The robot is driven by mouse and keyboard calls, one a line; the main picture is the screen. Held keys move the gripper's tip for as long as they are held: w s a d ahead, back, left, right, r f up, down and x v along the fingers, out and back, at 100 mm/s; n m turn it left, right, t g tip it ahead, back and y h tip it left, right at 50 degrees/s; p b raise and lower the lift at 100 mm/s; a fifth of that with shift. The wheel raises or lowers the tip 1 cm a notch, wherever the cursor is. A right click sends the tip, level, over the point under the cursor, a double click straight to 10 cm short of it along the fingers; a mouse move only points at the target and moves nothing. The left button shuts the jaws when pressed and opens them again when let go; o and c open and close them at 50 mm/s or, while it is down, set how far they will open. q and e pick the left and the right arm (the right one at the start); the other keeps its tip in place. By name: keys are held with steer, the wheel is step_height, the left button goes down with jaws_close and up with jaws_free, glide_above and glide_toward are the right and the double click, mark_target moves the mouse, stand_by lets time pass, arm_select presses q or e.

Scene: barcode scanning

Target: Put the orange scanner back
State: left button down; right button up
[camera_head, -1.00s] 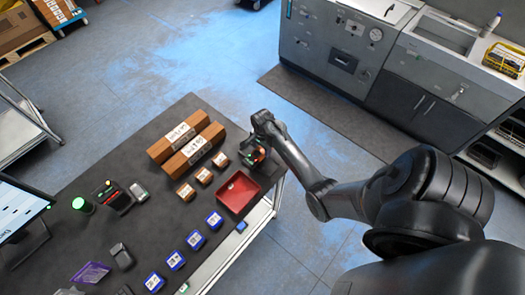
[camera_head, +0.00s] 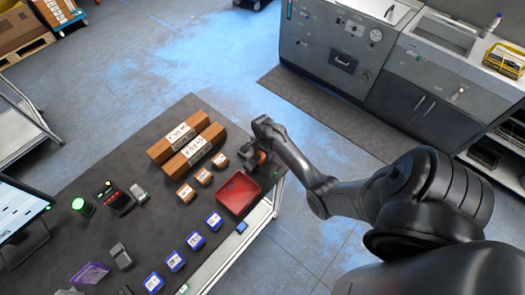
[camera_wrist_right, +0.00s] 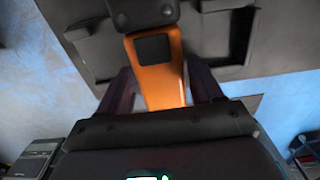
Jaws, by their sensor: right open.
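The orange scanner (camera_head: 262,157) is at the table's right corner, mostly hidden by my right gripper (camera_head: 256,160) in the head view. In the right wrist view the orange scanner (camera_wrist_right: 156,75) shows its orange body with a dark window, and its far end meets a black part. My right gripper (camera_wrist_right: 162,88) is open, with one dark finger on each side of the orange body. I cannot tell whether the fingers touch it. A grey surface with dark raised parts lies behind it. My left gripper is not in view.
A red tray (camera_head: 239,192) stands close beside the right gripper on the dark table (camera_head: 140,235). Small brown boxes (camera_head: 203,176), long brown boxes (camera_head: 192,152) and blue boxes (camera_head: 195,240) stand nearby. A grey cabinet (camera_head: 345,60) stands beyond open floor.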

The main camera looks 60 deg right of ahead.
mark_target(262, 153)
step_height(262, 153, up, 11)
steer(key=s+a+r+n+t, duration=0.1)
steer(key=s+a+r+n, duration=0.2)
steer(key=a+n, duration=0.4)
steer(key=s+a+r+n+t, duration=0.1)
steer(key=s+a+r+n, duration=0.2)
steer(key=a, duration=0.9)
steer(key=s+a+r+n+t, duration=0.1)
steer(key=s+a+r+n, duration=0.2)
steer(key=s+a+n, duration=0.5)
steer(key=a+n, duration=0.2)
steer(key=n, duration=0.2)
steer(key=shift+a+r+n+t, duration=0.15)
steer(key=shift+r+n+t, duration=0.15)
steer(key=shift+n, duration=0.1)
step_height(262, 153, up, 6)
steer(key=p, duration=0.6)
steer(key=shift+f, duration=0.25)
